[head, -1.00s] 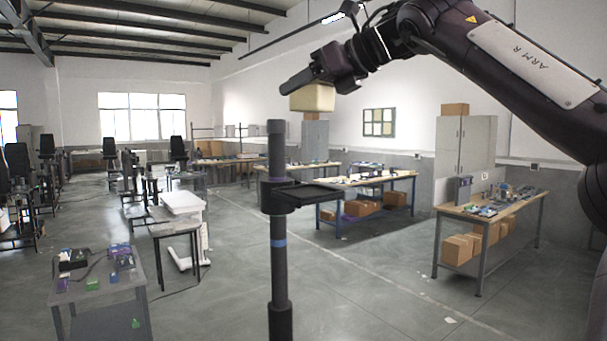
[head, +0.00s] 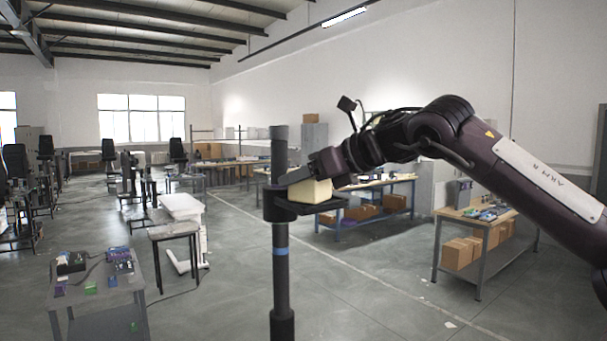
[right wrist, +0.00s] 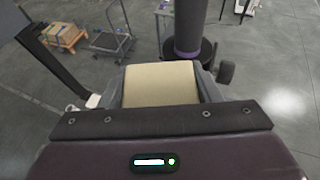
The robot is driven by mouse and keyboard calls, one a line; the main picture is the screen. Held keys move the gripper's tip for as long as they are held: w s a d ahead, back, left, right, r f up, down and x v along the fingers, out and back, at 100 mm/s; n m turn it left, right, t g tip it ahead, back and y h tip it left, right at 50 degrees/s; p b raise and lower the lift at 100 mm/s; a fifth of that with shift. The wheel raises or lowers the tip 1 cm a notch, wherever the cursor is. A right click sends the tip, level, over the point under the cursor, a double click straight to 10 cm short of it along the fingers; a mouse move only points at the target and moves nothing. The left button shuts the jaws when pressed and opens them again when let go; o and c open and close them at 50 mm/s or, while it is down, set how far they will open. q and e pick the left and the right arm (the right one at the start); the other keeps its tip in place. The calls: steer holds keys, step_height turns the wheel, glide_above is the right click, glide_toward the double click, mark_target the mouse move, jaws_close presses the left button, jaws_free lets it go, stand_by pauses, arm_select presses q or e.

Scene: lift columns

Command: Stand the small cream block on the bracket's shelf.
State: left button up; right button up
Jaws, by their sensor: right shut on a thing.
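The small cream block (head: 311,191) is held by my right gripper (head: 305,179) at the shelf of the dark bracket (head: 330,204), close beside the upright column (head: 281,265). The block looks level, and its lower edge meets the shelf in the picture; I cannot tell whether it touches or hovers just above. In the right wrist view the block (right wrist: 160,84) sits between the two fingers of the right gripper (right wrist: 161,75), with the column (right wrist: 190,28) just beyond it. The bracket's shelf is partly hidden behind the block. My left gripper is not in view.
A small grey table (head: 100,292) with small parts stands at the lower left. Workbenches (head: 372,188) with boxes stand behind and to the right (head: 487,222). The floor around the column is open.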

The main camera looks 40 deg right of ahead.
steer(key=o, duration=1.3)
steer(key=shift+a+f, duration=0.1)
steer(key=shift+a, duration=0.05)
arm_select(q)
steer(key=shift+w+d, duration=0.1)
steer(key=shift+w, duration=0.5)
arm_select(e)
steer(key=shift+s, duration=0.1)
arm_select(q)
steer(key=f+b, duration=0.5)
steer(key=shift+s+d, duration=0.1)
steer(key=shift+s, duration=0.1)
arm_select(e)
steer(key=v, duration=1.2)
